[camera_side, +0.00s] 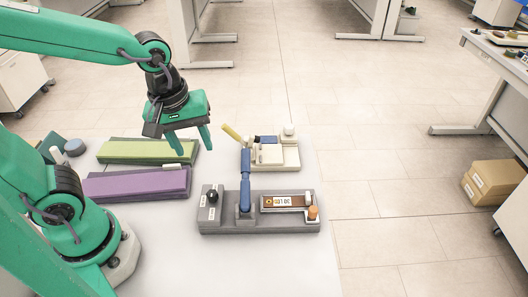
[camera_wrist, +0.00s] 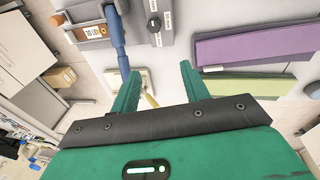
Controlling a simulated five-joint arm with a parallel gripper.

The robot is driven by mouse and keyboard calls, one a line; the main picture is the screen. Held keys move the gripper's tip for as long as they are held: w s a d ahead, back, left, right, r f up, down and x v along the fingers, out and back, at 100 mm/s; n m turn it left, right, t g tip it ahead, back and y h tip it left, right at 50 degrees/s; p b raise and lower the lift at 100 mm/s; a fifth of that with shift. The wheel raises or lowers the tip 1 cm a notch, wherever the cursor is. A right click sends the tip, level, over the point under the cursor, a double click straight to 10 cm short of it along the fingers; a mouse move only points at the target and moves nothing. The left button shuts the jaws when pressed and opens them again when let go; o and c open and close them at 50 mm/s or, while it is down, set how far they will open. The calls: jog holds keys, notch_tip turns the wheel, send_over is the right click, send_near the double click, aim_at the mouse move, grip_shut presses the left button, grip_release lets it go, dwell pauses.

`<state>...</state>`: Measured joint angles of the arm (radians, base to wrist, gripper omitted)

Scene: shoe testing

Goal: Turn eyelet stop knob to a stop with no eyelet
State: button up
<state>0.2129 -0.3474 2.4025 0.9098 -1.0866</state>
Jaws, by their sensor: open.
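A grey fixture (camera_side: 275,224) stands on the table, with a black knob (camera_side: 213,196) at its left end between small white labels. An orange knob (camera_side: 313,212) sits at its right end beside a brown strip (camera_side: 290,202) with a printed label. A blue lever (camera_side: 245,182) rises from its middle. In the wrist view the black knob (camera_wrist: 153,24) and orange knob (camera_wrist: 57,20) show near the top. I cannot tell which knob is the eyelet stop knob or read its setting. My green gripper (camera_side: 191,147) is open and empty, above and behind the fixture, apart from both knobs.
A cream fixture (camera_side: 287,157) with blue and yellow parts stands behind the grey one. A green slab (camera_side: 140,151) and a purple slab (camera_side: 135,184) lie to the left. The table (camera_side: 225,265) is bare in front of the grey fixture.

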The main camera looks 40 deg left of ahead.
aim_at(212, 193)
jog(key=shift+w+d+f+n+g, duration=0.1)
jog(key=shift+d+f+n+g, duration=0.25)
jog(key=shift+d+f+n, duration=0.5)
jog(key=shift+w+d+f+n+g, duration=0.1)
jog(key=shift+d+f+n+g, duration=0.2)
jog(key=shift+f+n, duration=0.55)
jog(key=shift+w+d+f+n+g, duration=0.1)
jog(key=shift+d+f+n+g, duration=0.35)
jog(key=shift+n, duration=0.75)
jog(key=shift+d+f, duration=0.15)
jog(key=shift+f, duration=0.05)
jog(key=shift+f, duration=3.75)
jog(key=c, duration=1)
